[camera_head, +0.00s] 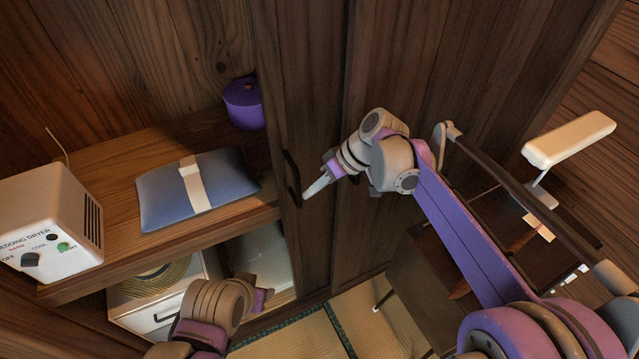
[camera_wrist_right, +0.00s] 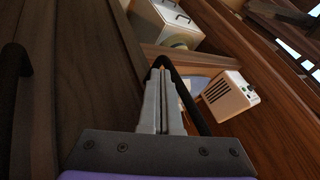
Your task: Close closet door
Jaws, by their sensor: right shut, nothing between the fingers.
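The closet door (camera_head: 305,90) is a dark wooden panel at the middle of the head view. The closet stands open to the left of it. A black bar handle (camera_head: 291,180) is on the door near its left edge; it also shows in the right wrist view (camera_wrist_right: 188,97). My right gripper (camera_head: 310,191) is shut and empty, its fingertips close beside the handle. In the wrist view the fingers (camera_wrist_right: 160,95) overlap the handle's near side; I cannot tell whether they touch it. My left gripper (camera_head: 262,300) is low in front of the closet, its fingers mostly hidden.
The closet shelf (camera_head: 100,170) holds a blue folded cloth (camera_head: 165,195) with a white band, a purple round container (camera_head: 243,104) and a white bedding dryer (camera_head: 45,220). Below are a straw hat (camera_head: 155,280) and a white box (camera_head: 135,312). A dark table (camera_head: 420,265) stands to the right.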

